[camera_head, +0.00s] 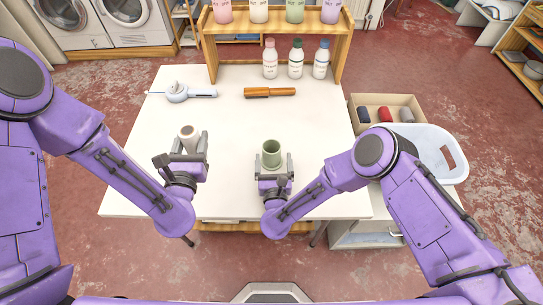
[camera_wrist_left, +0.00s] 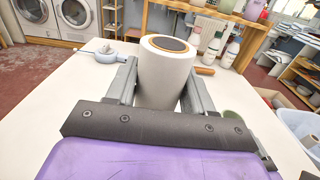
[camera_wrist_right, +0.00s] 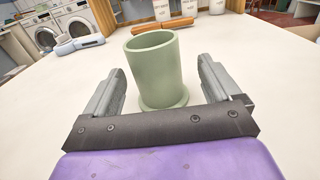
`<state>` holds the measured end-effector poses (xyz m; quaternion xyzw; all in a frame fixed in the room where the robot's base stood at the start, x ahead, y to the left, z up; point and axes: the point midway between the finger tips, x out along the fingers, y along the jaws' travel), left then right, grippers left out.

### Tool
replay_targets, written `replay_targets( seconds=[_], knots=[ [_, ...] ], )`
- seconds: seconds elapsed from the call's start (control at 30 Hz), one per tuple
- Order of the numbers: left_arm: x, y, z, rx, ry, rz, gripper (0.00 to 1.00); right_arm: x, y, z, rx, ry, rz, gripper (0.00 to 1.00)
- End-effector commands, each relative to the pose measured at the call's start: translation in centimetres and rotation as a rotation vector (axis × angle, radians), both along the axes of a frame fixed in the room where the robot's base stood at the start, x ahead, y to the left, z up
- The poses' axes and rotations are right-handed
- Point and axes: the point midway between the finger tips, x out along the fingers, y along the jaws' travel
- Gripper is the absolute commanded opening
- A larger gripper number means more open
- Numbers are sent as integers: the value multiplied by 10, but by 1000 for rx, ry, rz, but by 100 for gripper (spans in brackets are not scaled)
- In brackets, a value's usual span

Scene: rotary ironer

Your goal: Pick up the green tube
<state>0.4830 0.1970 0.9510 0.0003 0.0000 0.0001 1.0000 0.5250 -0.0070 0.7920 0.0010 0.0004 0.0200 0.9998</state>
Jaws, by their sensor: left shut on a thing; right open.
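The green tube (camera_head: 271,152) stands upright on the white table (camera_head: 230,120), in front of my right arm. In the right wrist view the green tube (camera_wrist_right: 155,68) is hollow, with a wider rim at its base. My right gripper (camera_head: 274,172) is open, its fingers on either side of the tube's lower part with gaps to it. My left gripper (camera_head: 181,152) is shut on a pale grey-white cylinder (camera_head: 189,138), which in the left wrist view (camera_wrist_left: 167,70) has a dark ring on top. I cannot tell whether that cylinder touches the table.
A white-blue tool (camera_head: 180,92) and an orange-brown roller (camera_head: 269,92) lie farther back. Several bottles (camera_head: 296,60) stand near a wooden shelf (camera_head: 212,50). A box (camera_head: 395,101) and a white basket (camera_head: 437,150) are right of the table. The table between the grippers is clear.

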Motion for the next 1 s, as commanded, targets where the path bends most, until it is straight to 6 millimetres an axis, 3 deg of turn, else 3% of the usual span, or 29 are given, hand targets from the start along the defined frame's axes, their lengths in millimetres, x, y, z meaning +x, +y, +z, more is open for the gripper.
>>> replay_targets(
  seconds=[0.23, 0.5, 0.57, 0.67, 0.7, 1.0],
  knots=[
    [0, 0, 0, 0, 0, 0, 17, 42, 6, 1, -1, -1, -3, 90],
    [0, 0, 0, 0, 0, 0, 17, 48, 7, 0, -1, 0, -1, 90],
    [0, 0, 0, 0, 0, 0, 17, 48, 7, 0, -1, 0, -1, 74],
    [0, 0, 0, 0, 0, 0, 17, 48, 7, 1, -1, 0, -1, 42],
    [0, 0, 0, 0, 0, 0, 17, 48, 7, 1, -1, 0, -1, 36],
    [0, 0, 0, 0, 0, 0, 17, 48, 7, 6, -2, -2, -1, 36]
  ],
)
